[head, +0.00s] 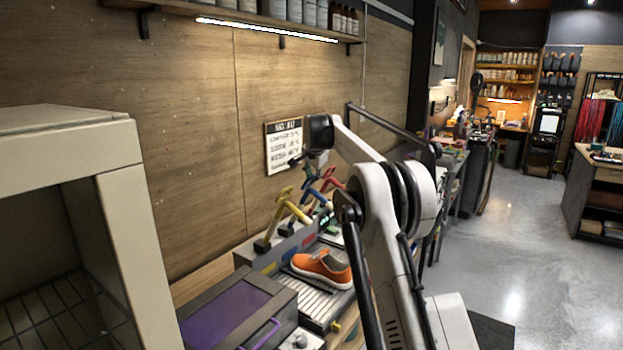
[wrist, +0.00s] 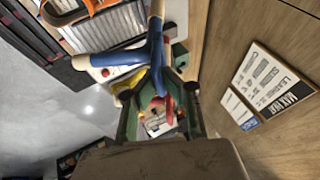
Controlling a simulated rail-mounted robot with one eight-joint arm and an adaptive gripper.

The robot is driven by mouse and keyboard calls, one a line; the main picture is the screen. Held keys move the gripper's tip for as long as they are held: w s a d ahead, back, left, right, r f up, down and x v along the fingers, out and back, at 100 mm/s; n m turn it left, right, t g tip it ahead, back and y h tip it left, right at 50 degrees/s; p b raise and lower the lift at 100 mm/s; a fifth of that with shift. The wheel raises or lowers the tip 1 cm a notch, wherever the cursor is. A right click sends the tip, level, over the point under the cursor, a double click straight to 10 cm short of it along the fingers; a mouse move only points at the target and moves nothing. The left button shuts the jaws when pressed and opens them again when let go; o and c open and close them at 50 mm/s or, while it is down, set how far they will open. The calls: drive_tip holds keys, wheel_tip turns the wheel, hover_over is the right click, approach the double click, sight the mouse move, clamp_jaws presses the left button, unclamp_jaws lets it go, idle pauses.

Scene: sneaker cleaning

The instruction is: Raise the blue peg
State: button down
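The blue peg (head: 312,194) stands tilted on the grey box, between a yellow peg (head: 296,211) and a red peg (head: 329,184). In the wrist view the blue peg (wrist: 154,52) has a T-shaped form, and its near end reaches toward the space between my fingers. My gripper (head: 308,172) is just above the pegs in the head view. In the wrist view my gripper (wrist: 158,108) has its two dark green fingers apart, with a gap between them. The red peg (wrist: 169,108) also shows in that gap. I cannot tell whether a finger touches the blue peg.
An orange sneaker (head: 322,268) lies on a slatted tray in front of the pegs. A purple-topped box (head: 228,312) stands at the near left. The wooden wall (head: 200,150) with a sign (head: 283,146) is close behind the pegs.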

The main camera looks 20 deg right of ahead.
drive_tip(key=shift+w+a+r, duration=0.1)
drive_tip(key=shift+w+r, duration=0.05)
drive_tip(key=shift+r, duration=0.1)
drive_tip(key=c, duration=1.8)
unclamp_jaws()
drive_tip(key=shift+f, duration=0.1)
drive_tip(key=v, duration=1.2)
